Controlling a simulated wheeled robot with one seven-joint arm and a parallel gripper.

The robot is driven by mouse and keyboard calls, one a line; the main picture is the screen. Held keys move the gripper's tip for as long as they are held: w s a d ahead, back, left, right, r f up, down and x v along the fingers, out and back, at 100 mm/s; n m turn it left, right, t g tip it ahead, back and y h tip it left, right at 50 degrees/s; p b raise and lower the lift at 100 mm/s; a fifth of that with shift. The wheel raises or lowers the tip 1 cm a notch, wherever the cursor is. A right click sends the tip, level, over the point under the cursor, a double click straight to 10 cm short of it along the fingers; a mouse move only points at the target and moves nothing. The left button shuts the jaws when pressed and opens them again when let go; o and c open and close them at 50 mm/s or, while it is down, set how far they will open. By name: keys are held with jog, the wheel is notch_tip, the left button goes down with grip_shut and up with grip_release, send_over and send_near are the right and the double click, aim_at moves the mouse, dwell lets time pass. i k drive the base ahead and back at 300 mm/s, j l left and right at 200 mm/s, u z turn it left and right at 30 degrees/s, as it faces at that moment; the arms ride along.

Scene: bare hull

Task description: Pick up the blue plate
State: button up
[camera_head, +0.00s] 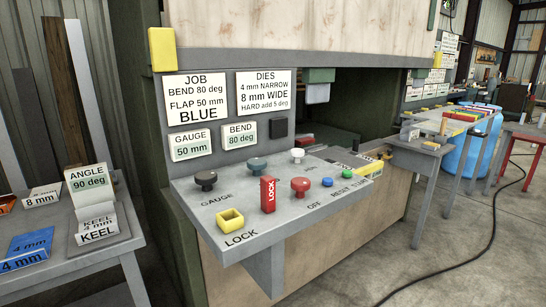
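A blue piece with a "4 mm" label (30,243) lies on the grey table at the far left, partly cut off by the picture's edge. I cannot tell whether it is a plate or a labelled block. Flat coloured pieces (466,116), red and yellow among them, lie on the bench at the right. They are too small and far away for me to make out a blue plate clearly. My gripper is not in view.
A grey control panel (225,222) with knobs, a red LOCK tag (268,194) and a yellow socket (230,221) juts out in the middle. The left table (80,250) holds labelled blocks. A blue barrel (472,155) stands behind the right bench. A black cable (468,248) crosses the open floor.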

aim_at(22, 255)
jog(key=u, duration=1.4)
jog(key=z, duration=1.55)
jog(key=u, duration=1.55)
